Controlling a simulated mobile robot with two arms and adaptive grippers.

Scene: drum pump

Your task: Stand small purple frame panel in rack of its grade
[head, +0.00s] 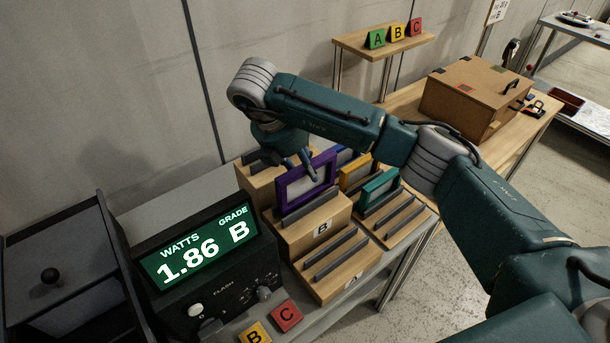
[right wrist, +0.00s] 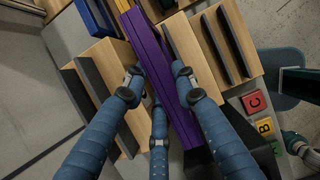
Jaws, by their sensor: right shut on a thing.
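The small purple frame panel (head: 308,203) has a pale centre and is upright at the wooden rack labelled B (head: 290,235). Its lower edge is at the rack's grey rails; I cannot tell whether it is fully down between them. My right gripper (head: 308,176) reaches down from above and is shut on the panel's top edge. In the right wrist view the purple panel (right wrist: 150,50) runs between my fingers (right wrist: 158,88). The tester display (head: 202,247) reads 1.86 watts, grade B. My left gripper is not in view.
A lower rack (head: 340,262) labelled A stands in front with empty rails. A teal panel (head: 378,188), a yellow panel (head: 357,172) and a blue panel (head: 346,156) stand to the right. A brown box (head: 470,95) is farther back. B and C blocks (head: 286,316) lie near the tester.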

